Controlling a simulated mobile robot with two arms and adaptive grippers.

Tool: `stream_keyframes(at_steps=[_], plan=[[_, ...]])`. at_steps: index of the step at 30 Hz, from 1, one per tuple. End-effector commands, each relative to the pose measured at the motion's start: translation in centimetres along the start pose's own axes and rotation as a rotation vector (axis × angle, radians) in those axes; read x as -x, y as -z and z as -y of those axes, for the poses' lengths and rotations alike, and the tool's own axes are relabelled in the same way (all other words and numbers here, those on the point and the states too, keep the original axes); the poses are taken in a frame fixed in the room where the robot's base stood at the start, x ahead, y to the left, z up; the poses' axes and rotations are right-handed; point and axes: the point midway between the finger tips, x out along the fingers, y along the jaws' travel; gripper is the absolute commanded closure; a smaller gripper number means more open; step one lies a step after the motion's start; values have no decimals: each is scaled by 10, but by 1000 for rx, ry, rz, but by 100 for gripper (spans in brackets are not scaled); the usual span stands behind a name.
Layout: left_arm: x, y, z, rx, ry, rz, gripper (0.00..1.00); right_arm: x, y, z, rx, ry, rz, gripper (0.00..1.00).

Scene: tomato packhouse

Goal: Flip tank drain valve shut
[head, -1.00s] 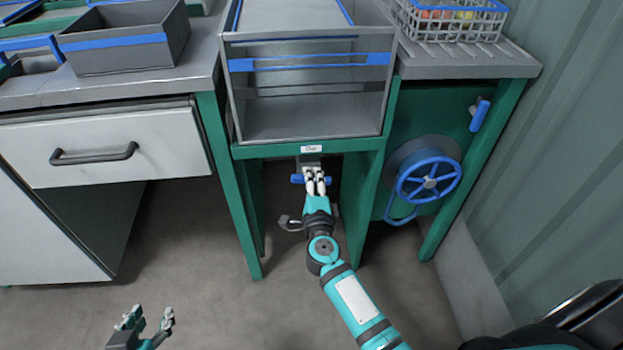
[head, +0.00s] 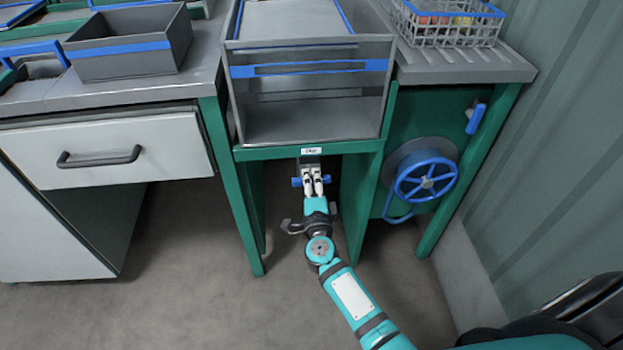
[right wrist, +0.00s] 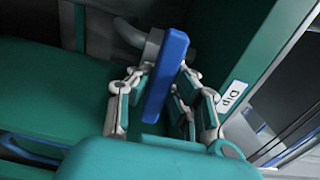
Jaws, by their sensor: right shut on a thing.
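The drain valve's blue handle (head: 297,182) sits below the tank on the green stand and lies crosswise in the head view. In the right wrist view the same blue bar (right wrist: 165,78) runs between the fingers, in front of a grey pipe fitting (right wrist: 152,45). My right gripper (head: 311,177) is shut on the handle, its fingers covering the middle of it. The grey tank (head: 262,118) stands above, over a small label on the stand edge (head: 311,151). My left gripper is out of view.
A blue handwheel (head: 426,180) on a green panel is to the right, with a blue lever (head: 476,118) above it. A green leg (head: 232,190) stands left of my right arm. A white drawer (head: 105,150) is further left. The floor in front is clear.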

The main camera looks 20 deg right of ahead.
Motion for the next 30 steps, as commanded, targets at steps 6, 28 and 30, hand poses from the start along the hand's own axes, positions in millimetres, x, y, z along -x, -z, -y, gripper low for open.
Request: stream_keyframes(at_steps=[6, 28, 30], plan=[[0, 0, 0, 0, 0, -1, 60, 1, 0, -1, 4, -2, 1, 66], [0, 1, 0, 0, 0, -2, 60, 66, 0, -2, 2, -5, 2, 58], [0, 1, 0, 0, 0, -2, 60, 81, 0, -2, 3, -5, 2, 58]])
